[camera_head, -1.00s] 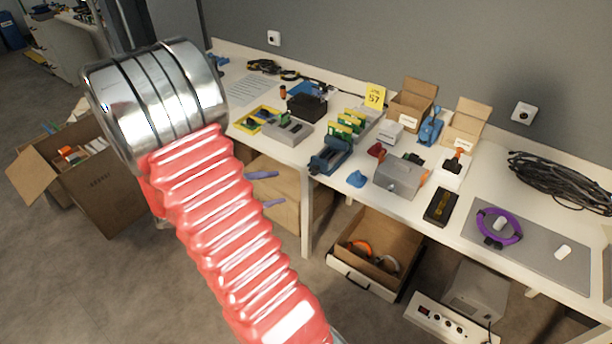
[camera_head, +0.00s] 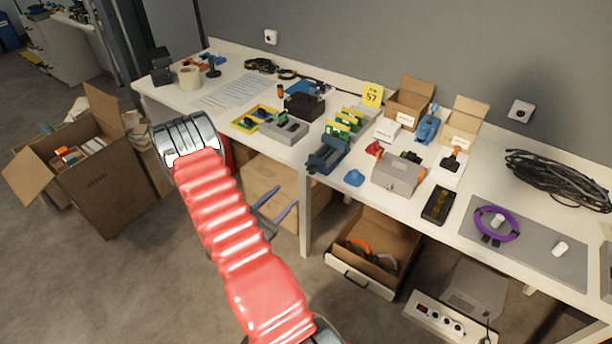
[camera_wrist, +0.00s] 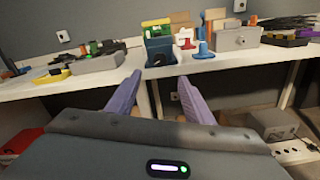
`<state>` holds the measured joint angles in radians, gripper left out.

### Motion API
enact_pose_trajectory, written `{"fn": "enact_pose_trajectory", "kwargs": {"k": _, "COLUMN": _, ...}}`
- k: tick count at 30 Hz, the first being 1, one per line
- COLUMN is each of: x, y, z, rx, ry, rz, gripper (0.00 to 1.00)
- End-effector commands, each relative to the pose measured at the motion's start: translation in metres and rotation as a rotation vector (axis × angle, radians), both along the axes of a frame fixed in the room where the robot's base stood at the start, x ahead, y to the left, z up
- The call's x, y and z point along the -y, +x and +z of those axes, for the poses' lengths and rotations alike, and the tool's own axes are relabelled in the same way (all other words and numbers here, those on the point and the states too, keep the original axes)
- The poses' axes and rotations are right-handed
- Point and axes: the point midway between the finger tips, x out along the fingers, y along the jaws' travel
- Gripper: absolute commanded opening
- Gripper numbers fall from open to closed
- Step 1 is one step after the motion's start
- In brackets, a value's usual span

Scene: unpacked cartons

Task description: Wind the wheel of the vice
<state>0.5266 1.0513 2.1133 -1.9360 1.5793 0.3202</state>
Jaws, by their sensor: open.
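A dark blue vice-like fixture (camera_head: 327,154) sits at the front edge of the white workbench, just left of a grey toolbox. Its blue body also shows in the wrist view (camera_wrist: 160,70), straight ahead between my fingertips. In the wrist view my gripper (camera_wrist: 160,76) is open and empty, and both fingers point at the bench edge. My red-sleeved arm hides part of the floor and under-bench area.
A grey toolbox (camera_head: 396,178) and a small blue item (camera_head: 354,178) stand right of the fixture. Green-and-yellow boards (camera_head: 345,124) stand behind it. A grey box (camera_head: 285,129) lies to its left. A bench leg (camera_head: 306,225) and a cardboard box (camera_head: 262,180) are below.

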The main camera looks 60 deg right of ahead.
Motion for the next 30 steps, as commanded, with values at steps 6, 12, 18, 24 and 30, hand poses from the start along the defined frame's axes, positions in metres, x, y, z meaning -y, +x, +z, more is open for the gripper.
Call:
{"fn": "enact_pose_trajectory", "kwargs": {"k": 6, "x": 0.0, "y": 0.0, "z": -0.001, "rx": -0.002, "ry": 0.0, "rz": 0.004, "gripper": 0.47}}
{"fn": "enact_pose_trajectory", "kwargs": {"k": 12, "x": 0.002, "y": 0.0, "z": -0.001, "rx": -0.002, "ry": 0.0, "rz": 0.003, "gripper": 0.47}}
{"fn": "enact_pose_trajectory", "kwargs": {"k": 18, "x": 0.014, "y": -0.003, "z": -0.001, "rx": -0.002, "ry": 0.001, "rz": 0.0, "gripper": 0.47}}
{"fn": "enact_pose_trajectory", "kwargs": {"k": 24, "x": 0.039, "y": -0.007, "z": -0.001, "rx": 0.0, "ry": 0.0, "rz": -0.001, "gripper": 0.47}}
{"fn": "enact_pose_trajectory", "kwargs": {"k": 30, "x": 0.068, "y": -0.012, "z": -0.001, "rx": -0.001, "ry": 0.0, "rz": 0.0, "gripper": 0.47}}
